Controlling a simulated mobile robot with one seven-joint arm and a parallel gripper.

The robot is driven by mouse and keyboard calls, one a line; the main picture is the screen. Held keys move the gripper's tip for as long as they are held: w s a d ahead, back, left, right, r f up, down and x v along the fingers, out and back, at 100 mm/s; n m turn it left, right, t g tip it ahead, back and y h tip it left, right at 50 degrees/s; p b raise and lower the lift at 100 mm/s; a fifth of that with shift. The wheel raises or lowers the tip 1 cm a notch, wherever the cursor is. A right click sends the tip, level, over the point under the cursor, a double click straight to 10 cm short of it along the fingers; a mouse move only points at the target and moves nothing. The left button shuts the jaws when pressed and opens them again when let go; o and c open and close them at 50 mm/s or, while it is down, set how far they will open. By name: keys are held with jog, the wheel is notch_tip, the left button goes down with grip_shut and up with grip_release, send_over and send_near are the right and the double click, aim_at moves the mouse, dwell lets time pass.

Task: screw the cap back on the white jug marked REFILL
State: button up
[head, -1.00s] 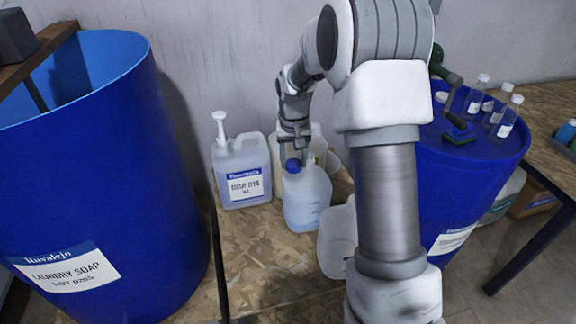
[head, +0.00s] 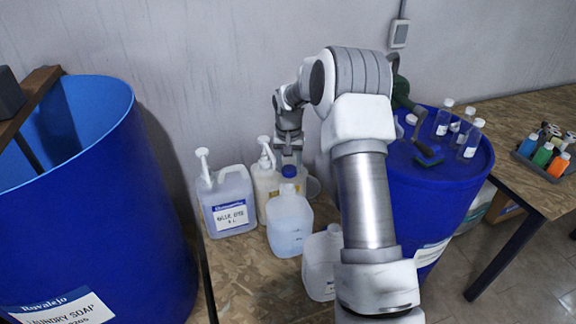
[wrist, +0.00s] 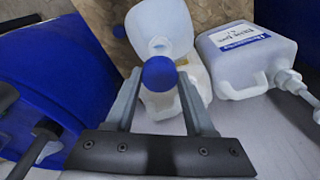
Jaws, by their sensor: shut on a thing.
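My gripper (wrist: 160,92) is shut on a blue cap (wrist: 159,73), which shows between its fingers. In the head view the cap (head: 289,171) appears just above the neck of a pale translucent jug (head: 289,230) with bluish liquid. In the wrist view that jug's pale neck (wrist: 159,45) appears beyond the cap, uncovered and apart from it in the picture; the exact gap is hard to judge. A whitish jug (head: 319,268) stands in front, partly hidden by my arm. I cannot read REFILL on either jug.
Left of the jug stands a labelled pump bottle (head: 228,208), with a yellowish pump bottle (head: 266,184) behind. A large blue drum (head: 90,190) rises at left. Another blue drum (head: 440,190) at right bears clear bottles. Bare board (head: 250,285) lies in front.

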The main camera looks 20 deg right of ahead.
jog(key=shift+f+b, duration=1.25)
jog(key=shift+f, duration=1)
jog(key=shift+f+b, duration=1.05)
jog(key=shift+f, duration=0.25)
dwell(1.5)
jog(key=m, duration=0.3)
jog(key=shift+a+b, duration=0.15)
jog(key=shift+b, duration=0.2)
jog(key=shift+m+h, duration=0.3)
jog(key=shift+m, duration=1.1)
jog(key=m, duration=0.3)
jog(key=shift+g, duration=0.4)
jog(key=shift+f+m+p, duration=0.1)
jog(key=shift+m+p, duration=0.2)
jog(key=shift+m, duration=1)
